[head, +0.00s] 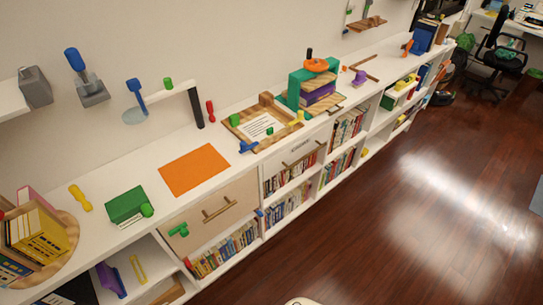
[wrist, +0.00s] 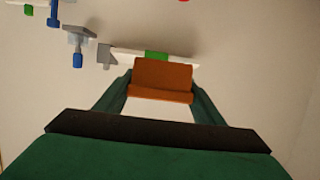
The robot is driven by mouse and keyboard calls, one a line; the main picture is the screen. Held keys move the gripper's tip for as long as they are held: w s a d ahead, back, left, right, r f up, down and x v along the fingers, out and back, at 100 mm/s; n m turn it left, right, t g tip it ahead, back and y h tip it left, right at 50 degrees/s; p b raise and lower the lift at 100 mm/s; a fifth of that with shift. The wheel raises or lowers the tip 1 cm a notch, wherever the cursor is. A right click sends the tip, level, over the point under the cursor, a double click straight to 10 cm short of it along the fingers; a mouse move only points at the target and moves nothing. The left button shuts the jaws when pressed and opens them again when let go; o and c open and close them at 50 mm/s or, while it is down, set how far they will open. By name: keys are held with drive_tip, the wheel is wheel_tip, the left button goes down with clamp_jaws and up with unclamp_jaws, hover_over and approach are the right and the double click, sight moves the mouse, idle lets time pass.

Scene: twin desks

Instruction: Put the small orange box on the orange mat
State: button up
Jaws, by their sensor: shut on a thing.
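The small orange box (wrist: 162,72) is between the fingers of my gripper (wrist: 162,88) in the wrist view, with a green finger on each side of it. My gripper is shut on it. The background behind the box is mostly plain wall, so the box appears held up in the air. The orange mat (head: 195,169) lies flat and bare on the white desk top in the head view. Neither my gripper nor the held box can be made out in the head view. The mat does not show in the wrist view.
A green box (head: 125,204) and a yellow tool (head: 80,198) are left of the mat. A lamp with a black post (head: 195,106) stands behind it. A wooden tray (head: 262,128) is to its right. A drawer (head: 205,215) is below its front edge.

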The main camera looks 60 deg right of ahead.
drive_tip(key=shift+d, duration=0.1)
drive_tip(key=s+d+f+g, duration=0.1)
drive_tip(key=d+f, duration=0.6)
drive_tip(key=d, duration=0.5)
drive_tip(key=d+f, duration=0.6)
drive_tip(key=d, duration=0.5)
drive_tip(key=s+d+f+g+y, duration=0.1)
drive_tip(key=s+d+f, duration=0.65)
drive_tip(key=d, duration=0.25)
drive_tip(key=s+d+f+g, duration=0.1)
drive_tip(key=s+d+f, duration=0.6)
drive_tip(key=s+d, duration=0.25)
hover_over(194, 168)
drive_tip(key=f, duration=0.8)
drive_tip(key=shift+s+a+f, duration=0.25)
drive_tip(key=shift+a+f, duration=0.1)
drive_tip(key=shift+f, duration=0.05)
drive_tip(key=shift+w+d+f, duration=0.3)
drive_tip(key=shift+d+f, duration=0.1)
drive_tip(key=shift+f, duration=1.6)
